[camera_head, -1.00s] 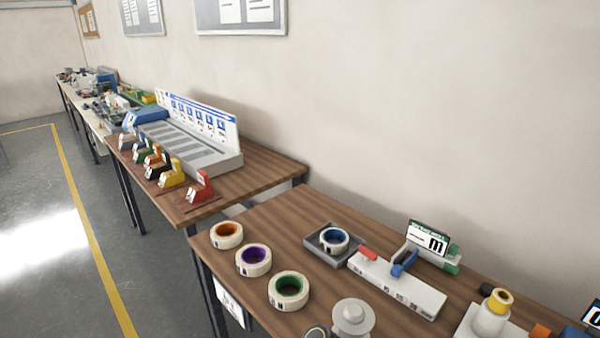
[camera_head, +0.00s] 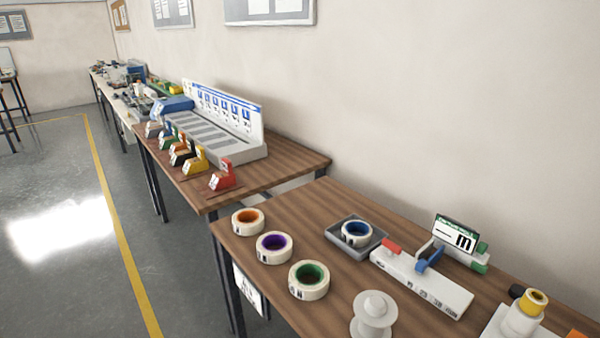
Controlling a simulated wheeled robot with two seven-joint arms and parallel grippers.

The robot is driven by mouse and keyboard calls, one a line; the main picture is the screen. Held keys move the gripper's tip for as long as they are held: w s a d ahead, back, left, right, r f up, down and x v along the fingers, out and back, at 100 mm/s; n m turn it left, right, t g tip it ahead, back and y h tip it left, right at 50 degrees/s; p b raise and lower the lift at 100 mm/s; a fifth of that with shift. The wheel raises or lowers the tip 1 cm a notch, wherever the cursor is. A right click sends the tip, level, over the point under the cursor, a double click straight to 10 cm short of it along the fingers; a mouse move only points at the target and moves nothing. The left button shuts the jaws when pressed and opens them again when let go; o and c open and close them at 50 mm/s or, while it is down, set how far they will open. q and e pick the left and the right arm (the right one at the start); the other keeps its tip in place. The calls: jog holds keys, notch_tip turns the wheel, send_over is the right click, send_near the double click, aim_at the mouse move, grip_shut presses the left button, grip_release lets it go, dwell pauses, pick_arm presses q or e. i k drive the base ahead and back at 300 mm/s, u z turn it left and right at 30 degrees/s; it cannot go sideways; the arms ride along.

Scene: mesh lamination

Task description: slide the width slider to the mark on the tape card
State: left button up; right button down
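The width slider seems to be the white rail (camera_head: 440,288) on the near table, with dark marks along its front face. A blue piece (camera_head: 430,258) sits across the rail near its middle, and a red piece (camera_head: 391,246) is at its left end. Behind it stands a card with a green top band and a large dark "m" (camera_head: 456,235), which may be the tape card. The rail's marks are too small to read. Neither of my grippers is in view.
Tape rolls with orange (camera_head: 248,221), purple (camera_head: 274,246) and green (camera_head: 309,279) cores line the near table's left edge. A grey tray (camera_head: 340,243) holds a blue-cored roll (camera_head: 356,233). A white spool (camera_head: 373,316) stands in front. Another table (camera_head: 300,156) with dispensers is beyond.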

aim_at(421, 265)
jog(key=k, duration=0.5)
jog(key=u, duration=1.55)
jog(key=i, duration=1)
jog(key=z, duration=1.75)
